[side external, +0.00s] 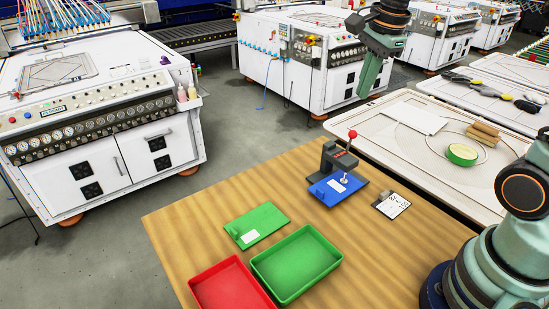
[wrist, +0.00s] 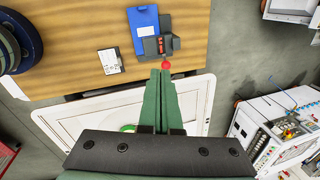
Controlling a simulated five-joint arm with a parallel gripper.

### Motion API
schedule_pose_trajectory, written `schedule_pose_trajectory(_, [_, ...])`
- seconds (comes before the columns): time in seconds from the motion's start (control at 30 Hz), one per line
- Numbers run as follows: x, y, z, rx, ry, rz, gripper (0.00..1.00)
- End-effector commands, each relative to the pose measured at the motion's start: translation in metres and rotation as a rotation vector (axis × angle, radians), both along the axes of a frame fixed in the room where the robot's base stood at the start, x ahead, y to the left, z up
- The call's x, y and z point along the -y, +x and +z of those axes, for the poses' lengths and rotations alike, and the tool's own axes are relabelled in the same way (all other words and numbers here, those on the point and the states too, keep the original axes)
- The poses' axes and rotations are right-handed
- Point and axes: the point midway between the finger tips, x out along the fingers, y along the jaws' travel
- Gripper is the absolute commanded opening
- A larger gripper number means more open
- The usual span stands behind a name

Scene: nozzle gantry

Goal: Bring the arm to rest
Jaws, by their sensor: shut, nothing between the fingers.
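My gripper (side external: 365,94) hangs in the air at the upper part of the side view, above and behind the table's far edge. Its two green fingers also show in the wrist view (wrist: 160,72), pressed together and empty. The wooden table (side external: 190,215) lies below it. On the table stands a dark press (side external: 335,158) with a red-knobbed lever, on a blue base plate (side external: 322,190) with a white label. In the wrist view the red knob (wrist: 165,65) appears just beyond the fingertips; I cannot tell the distance from there.
A green tray (side external: 327,245) and a red tray (side external: 212,278) sit at the table's front, both empty. A green plate (side external: 270,213) lies behind them. A small printed card (side external: 398,207) lies right of the press. White machines (side external: 110,120) and a pale bench (side external: 455,190) surround the table.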

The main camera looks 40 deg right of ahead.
Motion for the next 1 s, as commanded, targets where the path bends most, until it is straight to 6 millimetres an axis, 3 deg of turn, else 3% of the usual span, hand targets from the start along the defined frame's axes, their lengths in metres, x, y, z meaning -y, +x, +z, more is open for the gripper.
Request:
schedule_pose_trajectory(0.5, [-0.044, -0.063, -0.008, 0.157, -0.382, 1.233, 0.00])
schedule_pose_trajectory(0.77, [-0.055, -0.080, -0.018, 0.183, -0.552, 1.610, 0.00])
schedule_pose_trajectory(0.93, [-0.054, -0.078, -0.018, 0.173, -0.564, 1.654, 0.59])
schedule_pose_trajectory(1.0, [-0.051, -0.073, -0.015, 0.154, -0.533, 1.621, 0.59])
